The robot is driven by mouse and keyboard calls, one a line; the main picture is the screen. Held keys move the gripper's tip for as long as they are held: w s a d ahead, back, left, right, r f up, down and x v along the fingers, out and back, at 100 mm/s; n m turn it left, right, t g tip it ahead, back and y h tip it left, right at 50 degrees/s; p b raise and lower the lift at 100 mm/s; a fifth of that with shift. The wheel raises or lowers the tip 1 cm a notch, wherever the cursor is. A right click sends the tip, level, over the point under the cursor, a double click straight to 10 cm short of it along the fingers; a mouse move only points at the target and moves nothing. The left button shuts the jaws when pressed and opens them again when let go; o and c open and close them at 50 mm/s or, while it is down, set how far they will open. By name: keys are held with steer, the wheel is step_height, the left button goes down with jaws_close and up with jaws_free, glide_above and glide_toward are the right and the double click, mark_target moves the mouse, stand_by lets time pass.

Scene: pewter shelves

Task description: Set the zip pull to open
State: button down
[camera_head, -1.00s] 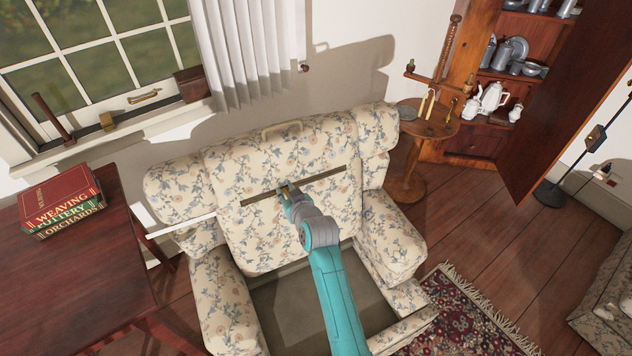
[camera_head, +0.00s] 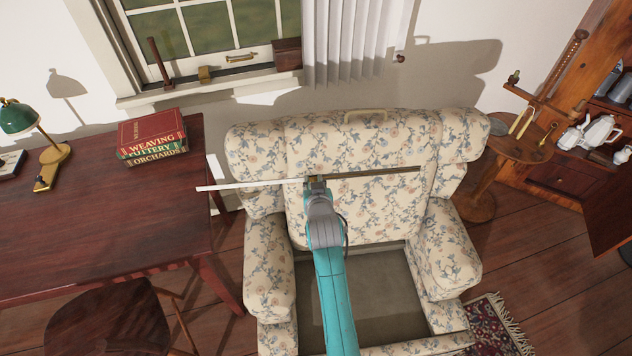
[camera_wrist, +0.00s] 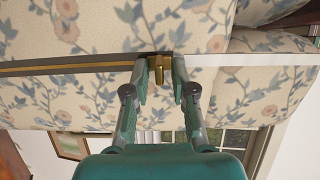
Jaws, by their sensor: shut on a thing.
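The brass zip pull (camera_wrist: 160,68) sits on a thin brown zip track (camera_head: 385,171) across the floral armchair's back cushion. In the wrist view, my gripper (camera_wrist: 160,79) has a finger on either side of the pull and is shut on it. In the head view, my gripper (camera_head: 316,182) is at the left end of the visible brown track and mostly covers the pull. A straight pale strip (camera_head: 250,184) runs left from there, past the cushion's edge. The brown track lies to the right of my gripper.
The armchair (camera_head: 460,255) has a handle (camera_head: 365,115) on its top. A dark red table (camera_head: 90,215) with stacked books (camera_head: 152,138) and a green lamp (camera_head: 18,117) stands left. A small round table (camera_head: 515,148) and a cabinet (camera_head: 560,175) stand right.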

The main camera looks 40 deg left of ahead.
steer(key=c, duration=1.3)
jaws_free()
steer(key=shift+s+a, duration=0.15)
steer(key=v, duration=1.2)
steer(key=shift+r, duration=0.1)
